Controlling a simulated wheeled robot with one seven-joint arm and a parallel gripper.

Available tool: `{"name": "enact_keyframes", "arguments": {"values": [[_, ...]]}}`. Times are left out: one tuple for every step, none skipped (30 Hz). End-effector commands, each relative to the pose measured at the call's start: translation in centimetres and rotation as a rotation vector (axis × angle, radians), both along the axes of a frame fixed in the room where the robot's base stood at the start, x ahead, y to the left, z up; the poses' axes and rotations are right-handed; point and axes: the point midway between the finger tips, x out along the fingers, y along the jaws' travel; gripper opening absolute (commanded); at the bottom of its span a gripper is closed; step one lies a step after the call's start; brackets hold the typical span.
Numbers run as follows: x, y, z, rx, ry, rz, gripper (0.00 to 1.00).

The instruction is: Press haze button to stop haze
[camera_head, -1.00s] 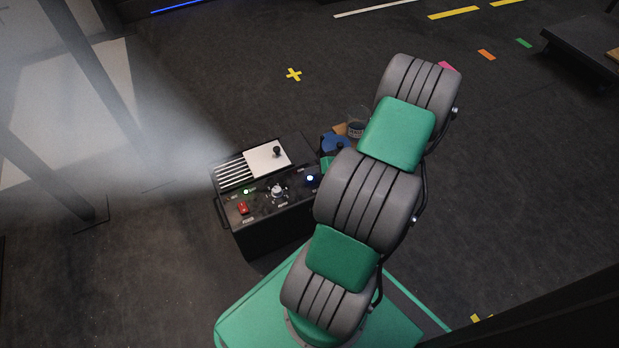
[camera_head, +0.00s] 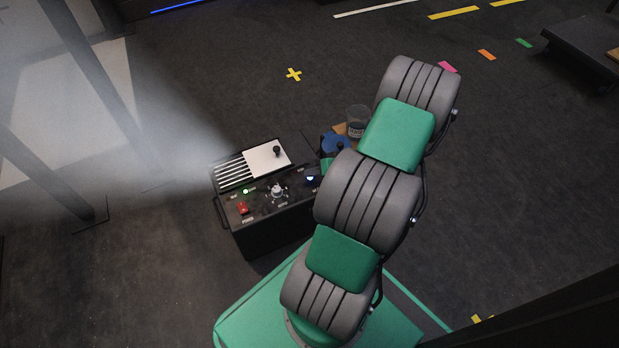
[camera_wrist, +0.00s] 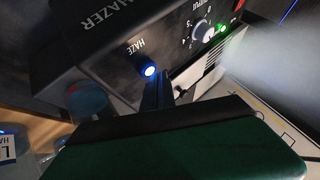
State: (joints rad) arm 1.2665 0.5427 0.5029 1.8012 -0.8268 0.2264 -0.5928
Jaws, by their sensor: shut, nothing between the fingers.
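The black hazer (camera_head: 262,235) stands on the floor left of my arm in the head view. Its blue-lit haze button (camera_head: 311,180) is near the panel's right end. In the wrist view the button (camera_wrist: 150,71) glows blue beside the word HAZE. My gripper (camera_wrist: 163,78) is shut and empty, its dark fingers pointing at the panel just right of the button. I cannot tell whether they touch the panel. In the head view my arm hides most of the gripper. White haze (camera_head: 150,110) spreads left from the hazer; it also shows in the wrist view (camera_wrist: 275,60).
The panel also has an output knob (camera_wrist: 203,30), a green light (camera_wrist: 222,28) and a red switch (camera_head: 243,208). A clear container (camera_head: 357,120) and a blue object (camera_head: 335,145) stand behind the hazer, close to my arm. The floor beyond is open.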

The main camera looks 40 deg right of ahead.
Motion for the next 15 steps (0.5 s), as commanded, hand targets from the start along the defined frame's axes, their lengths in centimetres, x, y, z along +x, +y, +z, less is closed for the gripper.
{"name": "enact_keyframes", "arguments": {"values": [[0.0,0.01,-0.01,0.0,0.0,0.0,0.0],[-0.01,0.01,-0.03,0.0,0.0,0.0,0.0],[0.0,0.01,-0.07,0.0,0.0,0.0,0.0],[-0.01,0.01,-0.1,0.0,0.0,0.0,0.0],[0.0,0.01,-0.14,0.0,0.0,0.0,0.0],[0.0,0.01,-0.2,0.0,0.0,0.0,0.0],[0.0,0.01,-0.24,0.0,0.0,0.0,0.0],[0.0,0.01,-0.27,0.0,0.0,0.0,0.0],[0.0,0.01,-0.33,0.0,0.0,0.0,0.0],[-0.01,0.01,-0.36,0.0,0.0,0.0,0.0],[0.0,0.0,-0.4,0.0,0.0,0.0,0.0],[0.0,0.01,-0.44,0.0,0.0,0.0,0.0],[0.0,0.01,-0.49,0.0,0.0,0.0,0.0],[0.0,0.0,-0.51,0.0,0.0,0.0,0.0],[0.0,0.01,-0.57,0.0,0.0,0.0,0.0]]}}
